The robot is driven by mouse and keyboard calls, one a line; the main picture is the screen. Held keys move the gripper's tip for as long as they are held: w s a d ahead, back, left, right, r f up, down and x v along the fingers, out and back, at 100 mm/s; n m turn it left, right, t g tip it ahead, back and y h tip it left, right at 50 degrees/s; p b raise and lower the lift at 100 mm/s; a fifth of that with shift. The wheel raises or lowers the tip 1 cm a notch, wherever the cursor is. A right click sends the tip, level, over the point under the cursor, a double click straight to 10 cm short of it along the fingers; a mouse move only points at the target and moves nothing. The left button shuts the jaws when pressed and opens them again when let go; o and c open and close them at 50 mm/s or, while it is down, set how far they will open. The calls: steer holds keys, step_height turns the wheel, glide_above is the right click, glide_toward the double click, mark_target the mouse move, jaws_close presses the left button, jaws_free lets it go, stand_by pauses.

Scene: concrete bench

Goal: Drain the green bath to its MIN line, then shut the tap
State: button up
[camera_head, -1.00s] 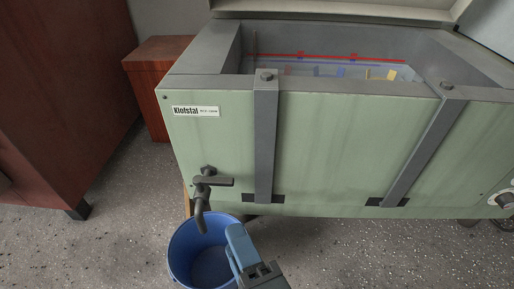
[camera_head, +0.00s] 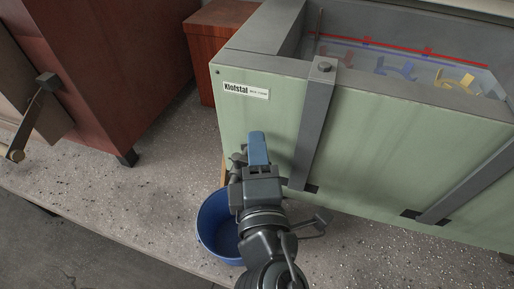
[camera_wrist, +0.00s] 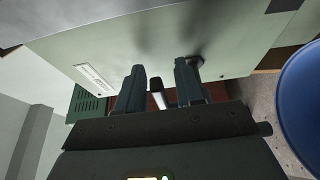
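The green bath (camera_head: 270,125) stands open-topped on the bench. Inside, a red line (camera_head: 375,45) runs along the far wall with a blue line (camera_head: 400,62) below it; I cannot read the liquid level against them. The tap (camera_head: 237,160) is low on the bath's front left, mostly hidden behind my gripper (camera_head: 257,142), so its lever position is unclear. In the wrist view, my gripper's fingers (camera_wrist: 160,76) are apart near the front panel. A short dark-tipped piece shows between them; I cannot tell whether it is the lever.
A blue bucket (camera_head: 213,222) stands below the tap, partly behind my arm. Red, blue and yellow (camera_head: 455,80) pieces are inside the bath. Grey straps (camera_head: 316,130) run down its front. A red-brown cabinet (camera_head: 110,70) stands at left, with clear speckled surface before it.

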jaws_close()
stand_by(0.3)
steer(key=shift+f+m+h+b, duration=0.15)
steer(key=shift+m+h+b, duration=0.15)
steer(key=shift+h+b, duration=0.15)
steer(key=m+h, duration=0.1)
steer(key=h, duration=0.1)
steer(key=s+m+g+h+b, duration=0.1)
steer(key=m+h, duration=0.1)
steer(key=h, duration=0.1)
steer(key=m+g+h+b, duration=0.1)
steer(key=m+h, duration=0.1)
steer(key=h, duration=0.1)
steer(key=shift+s+a, duration=0.15)
steer(key=shift+s, duration=0.15)
steer(key=shift+s+m+g+h, duration=0.25)
steer(key=shift+m+g+h, duration=0.55)
steer(key=shift+m+h, duration=0.55)
